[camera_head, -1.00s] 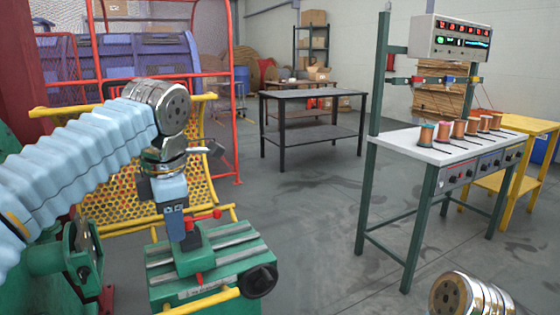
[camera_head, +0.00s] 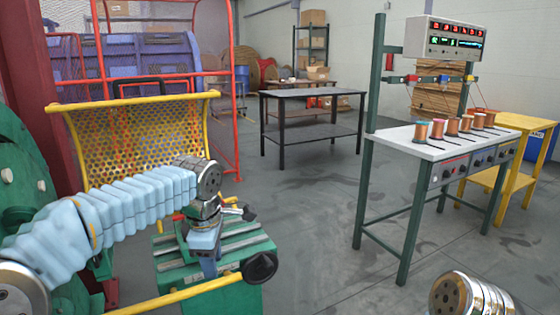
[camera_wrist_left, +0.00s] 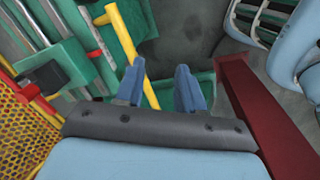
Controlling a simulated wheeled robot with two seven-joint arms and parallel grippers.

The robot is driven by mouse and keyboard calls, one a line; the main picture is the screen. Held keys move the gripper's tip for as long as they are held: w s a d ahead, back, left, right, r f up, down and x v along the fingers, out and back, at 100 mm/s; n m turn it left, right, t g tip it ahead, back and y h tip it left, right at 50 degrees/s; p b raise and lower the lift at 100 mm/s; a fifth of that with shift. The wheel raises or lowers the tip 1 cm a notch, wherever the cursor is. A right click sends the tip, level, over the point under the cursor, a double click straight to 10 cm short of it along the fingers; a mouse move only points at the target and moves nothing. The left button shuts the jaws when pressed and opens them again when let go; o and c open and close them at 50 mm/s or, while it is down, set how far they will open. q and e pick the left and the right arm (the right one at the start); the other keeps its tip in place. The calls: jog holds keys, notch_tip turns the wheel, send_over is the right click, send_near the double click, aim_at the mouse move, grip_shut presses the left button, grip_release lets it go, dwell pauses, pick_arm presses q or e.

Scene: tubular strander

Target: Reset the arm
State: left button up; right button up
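My left arm comes in from the left in the head view. Its left gripper (camera_head: 208,264) points down over the green machine bed (camera_head: 242,240), close to the yellow bar. In the left wrist view the two blue fingers of the left gripper (camera_wrist_left: 160,88) stand apart with nothing held between them. The yellow bar (camera_wrist_left: 124,40) passes beside the left-hand finger; I cannot tell if they touch. My right gripper is out of view; only a metal joint of my right arm shows at the bottom right.
A yellow perforated guard (camera_head: 130,140) stands behind my left arm. A white-topped bench (camera_head: 430,147) with several copper spools (camera_head: 438,129) and a display box (camera_head: 446,38) is at right. A dark table (camera_head: 312,95) stands farther back. The grey floor between is clear.

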pick_arm(q)
jog(key=s+d+f+m+h, duration=0.1)
jog(key=s+d+f+m, duration=0.15)
jog(key=f, duration=0.75)
jog(key=s+d+f+m+g+h, duration=0.1)
jog(key=f+m, duration=0.3)
jog(key=f, duration=0.6)
jog(key=s+d+f+m+h, duration=0.1)
jog(key=f+m, duration=0.2)
jog(key=f, duration=0.8)
jog(key=s+f+m+h, duration=0.1)
jog(key=s+f+m, duration=0.5)
jog(key=s+f, duration=0.7)
jog(key=s, duration=0.4)
jog(key=shift+s+a+f+m, duration=0.2)
jog(key=shift+a+m, duration=0.15)
jog(key=shift+f, duration=0.1)
